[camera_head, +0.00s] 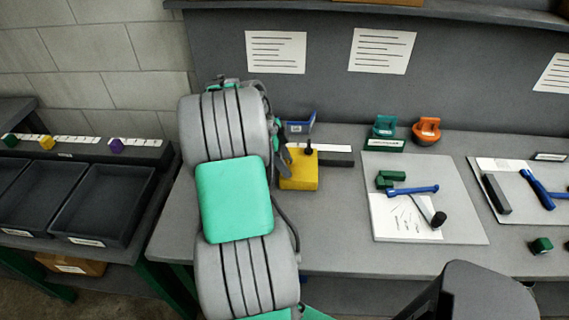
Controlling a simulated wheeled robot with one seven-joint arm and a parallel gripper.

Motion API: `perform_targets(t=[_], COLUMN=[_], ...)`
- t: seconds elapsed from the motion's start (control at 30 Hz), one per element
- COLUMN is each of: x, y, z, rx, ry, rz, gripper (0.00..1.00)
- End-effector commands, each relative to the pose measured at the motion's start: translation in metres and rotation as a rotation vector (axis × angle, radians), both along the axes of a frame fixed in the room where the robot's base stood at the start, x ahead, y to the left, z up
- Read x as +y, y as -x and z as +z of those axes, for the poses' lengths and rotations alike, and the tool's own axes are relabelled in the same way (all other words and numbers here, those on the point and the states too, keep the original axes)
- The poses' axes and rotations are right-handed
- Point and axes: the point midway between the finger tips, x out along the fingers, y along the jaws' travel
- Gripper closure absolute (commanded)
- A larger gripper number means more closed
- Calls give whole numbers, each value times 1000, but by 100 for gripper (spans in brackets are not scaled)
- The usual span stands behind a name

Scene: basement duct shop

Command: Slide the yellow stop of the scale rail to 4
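A yellow block-shaped stop (299,171) with a black knob on top sits on a dark rail (340,160) with a white scale strip (337,148), on the grey bench just right of my arm. The rail shows to the right of the stop; its left part is hidden behind my arm. The scale numbers are too small to read. My gripper (281,155) is mostly hidden behind my arm; a grey part of it shows close to the stop's left side. I cannot tell whether it touches the stop or whether its fingers are open.
A blue holder (299,128) stands behind the stop. Boards with tools (470,228) lie right. At left, a ledge (85,149) carries green, yellow and purple pieces above dark bins (104,241).

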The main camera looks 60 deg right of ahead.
Motion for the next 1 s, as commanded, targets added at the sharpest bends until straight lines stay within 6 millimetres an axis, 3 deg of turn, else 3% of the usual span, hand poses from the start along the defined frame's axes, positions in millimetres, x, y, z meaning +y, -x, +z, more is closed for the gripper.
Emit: perform_targets(t=[0.13,0.43,0.8,1.0], x=[1,1,11,12], y=[-1,-4,-27,-29], z=[0,4,66,73], rx=[0,-1,0,0], ry=[0,2,1,0], rz=[3,6,6,3], gripper=[46,45,45,45])
